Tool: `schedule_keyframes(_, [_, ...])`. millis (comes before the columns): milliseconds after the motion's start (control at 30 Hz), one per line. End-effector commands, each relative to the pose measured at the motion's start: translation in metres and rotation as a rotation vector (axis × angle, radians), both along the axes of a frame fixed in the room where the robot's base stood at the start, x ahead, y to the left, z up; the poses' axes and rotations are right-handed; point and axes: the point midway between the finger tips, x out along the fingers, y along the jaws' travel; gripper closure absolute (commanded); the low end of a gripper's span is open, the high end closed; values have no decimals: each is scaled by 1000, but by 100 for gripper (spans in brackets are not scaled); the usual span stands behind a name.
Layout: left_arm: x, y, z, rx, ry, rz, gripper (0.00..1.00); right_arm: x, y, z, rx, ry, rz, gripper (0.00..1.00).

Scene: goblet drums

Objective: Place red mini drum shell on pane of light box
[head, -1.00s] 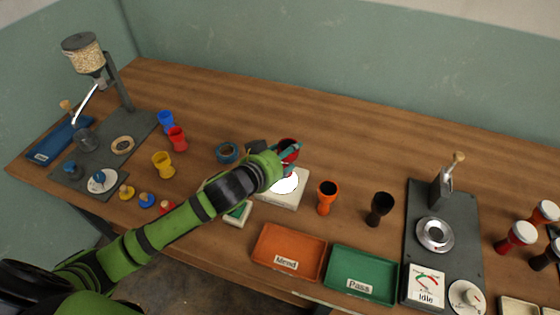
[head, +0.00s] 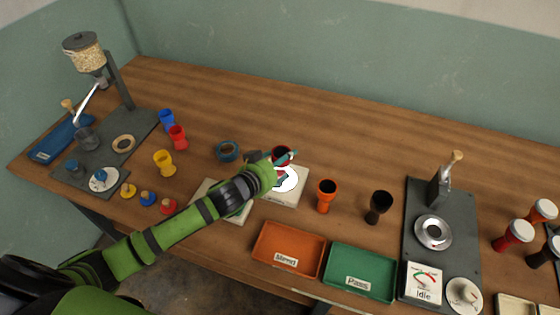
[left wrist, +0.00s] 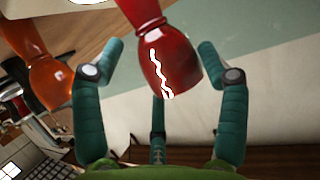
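The red mini drum shell (head: 281,150) is at the light box (head: 287,200), over its bright round pane (head: 291,184). Its dark open top faces up. In the left wrist view the red shell (left wrist: 165,55) carries a white zigzag line. My left gripper (head: 281,167) is around it; its teal fingers (left wrist: 160,95) are spread, with gaps between them and the shell. The shell's foot runs out of the wrist view, and my gripper covers its lower part in the head view, so contact with the pane is unclear. My right gripper is not in view.
An orange goblet shell (head: 326,194) and a black one (head: 379,206) stand right of the light box. Orange (head: 287,274) and green (head: 359,297) trays lie in front. Blue tape (head: 227,151) is to the left. The table behind is clear.

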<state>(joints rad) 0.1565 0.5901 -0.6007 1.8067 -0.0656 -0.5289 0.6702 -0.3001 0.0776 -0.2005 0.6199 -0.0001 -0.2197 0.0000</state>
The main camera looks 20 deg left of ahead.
Motion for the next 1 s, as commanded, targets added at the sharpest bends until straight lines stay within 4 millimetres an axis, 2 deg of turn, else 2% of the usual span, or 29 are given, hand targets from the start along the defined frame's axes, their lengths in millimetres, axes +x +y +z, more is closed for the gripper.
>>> schedule_keyframes(367, [0,0,4,1,0,0,16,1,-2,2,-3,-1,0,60])
schedule_keyframes(467, [-7,3,4,1,2,0,16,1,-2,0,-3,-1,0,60])
schedule_keyframes(1000, [-92,28,40,2,2,1,16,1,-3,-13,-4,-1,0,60])
